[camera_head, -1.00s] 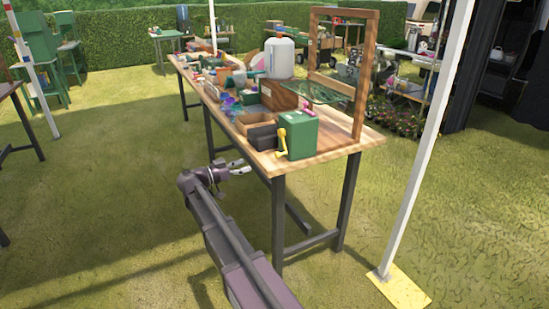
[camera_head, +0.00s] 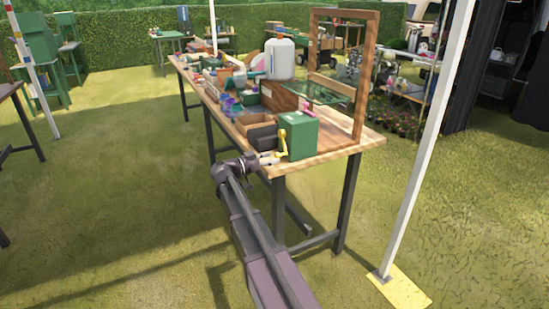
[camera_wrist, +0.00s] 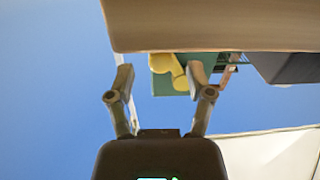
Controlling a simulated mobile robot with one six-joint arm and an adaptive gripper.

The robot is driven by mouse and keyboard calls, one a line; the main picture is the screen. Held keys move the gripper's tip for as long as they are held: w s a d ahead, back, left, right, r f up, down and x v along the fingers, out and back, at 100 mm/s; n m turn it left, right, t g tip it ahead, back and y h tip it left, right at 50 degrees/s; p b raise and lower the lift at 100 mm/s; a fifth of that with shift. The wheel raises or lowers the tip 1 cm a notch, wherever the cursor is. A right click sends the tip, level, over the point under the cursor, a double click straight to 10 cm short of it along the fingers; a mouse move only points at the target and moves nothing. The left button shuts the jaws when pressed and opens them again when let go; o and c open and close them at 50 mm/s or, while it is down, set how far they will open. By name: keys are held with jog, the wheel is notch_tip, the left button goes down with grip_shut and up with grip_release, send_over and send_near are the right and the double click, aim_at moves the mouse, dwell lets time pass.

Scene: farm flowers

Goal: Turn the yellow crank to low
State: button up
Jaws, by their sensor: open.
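The yellow crank (camera_head: 282,143) is on the side of a green box (camera_head: 302,135) standing at the near corner of the wooden table. In the wrist view the crank (camera_wrist: 166,66) shows between and beyond my two fingers, in front of the green box (camera_wrist: 176,82). My gripper (camera_head: 272,158) is open and empty, close to the crank at the table's near edge. In the wrist view its fingertips (camera_wrist: 160,82) are spread apart. The head view is too small to tell whether a finger touches the crank. Any markings on the box cannot be read.
The wooden table (camera_head: 335,152) bears a black box (camera_head: 262,137) left of the green box and several pots and tools further back. A wooden frame (camera_head: 366,75) stands behind the green box. A white pole (camera_head: 425,140) rises at the right. Open grass lies left of the table.

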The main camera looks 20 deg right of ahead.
jog(key=shift+w+d, duration=0.15)
jog(key=shift+d, duration=1.3)
